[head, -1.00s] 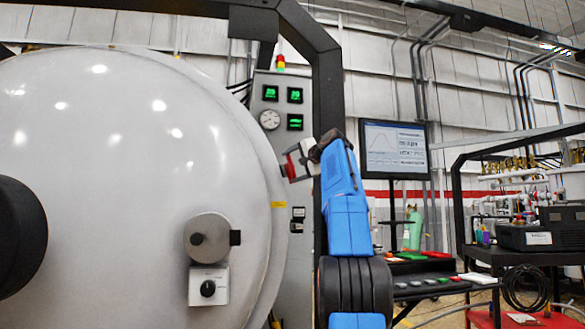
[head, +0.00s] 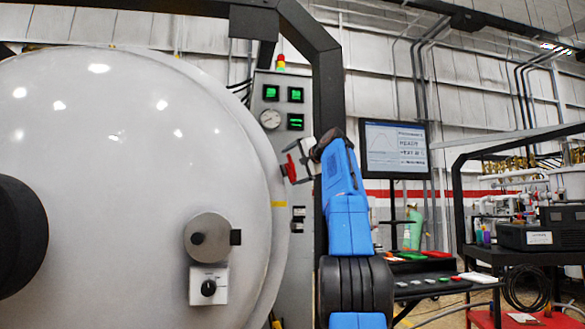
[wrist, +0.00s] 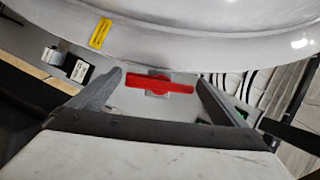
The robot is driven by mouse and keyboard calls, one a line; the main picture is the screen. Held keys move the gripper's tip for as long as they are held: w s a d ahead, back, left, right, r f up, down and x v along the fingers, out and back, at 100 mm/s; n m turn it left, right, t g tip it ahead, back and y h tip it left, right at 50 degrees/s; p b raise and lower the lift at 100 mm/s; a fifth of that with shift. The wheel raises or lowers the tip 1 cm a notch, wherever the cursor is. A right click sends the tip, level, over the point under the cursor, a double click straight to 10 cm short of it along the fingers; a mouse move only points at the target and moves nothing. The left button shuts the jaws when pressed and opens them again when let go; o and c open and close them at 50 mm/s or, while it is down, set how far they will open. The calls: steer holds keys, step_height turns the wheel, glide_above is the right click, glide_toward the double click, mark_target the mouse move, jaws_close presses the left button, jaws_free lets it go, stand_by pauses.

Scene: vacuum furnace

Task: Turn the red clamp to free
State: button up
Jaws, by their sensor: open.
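The red clamp (wrist: 160,83) is a flat red bar on a small grey mount. In the wrist view it lies crosswise between the two fingers of my gripper (wrist: 158,92). The fingers are open, with a gap between each finger and the ends of the bar. In the head view the clamp (head: 290,166) shows as a small red piece at the rim of the big door, beside my gripper (head: 294,166). Part of the clamp is hidden there by my gripper. I cannot tell from the head view whether they touch.
The large pale furnace door (head: 120,130) fills the left, with a round latch (head: 208,238) and a knob panel (head: 208,287). A grey gauge cabinet (head: 283,125) stands behind my gripper. A monitor (head: 395,150) is at the right. A yellow label (wrist: 100,33) sits near the clamp.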

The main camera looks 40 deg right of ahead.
steer(key=v, duration=1.7)
steer(key=shift+s+a, duration=0.1)
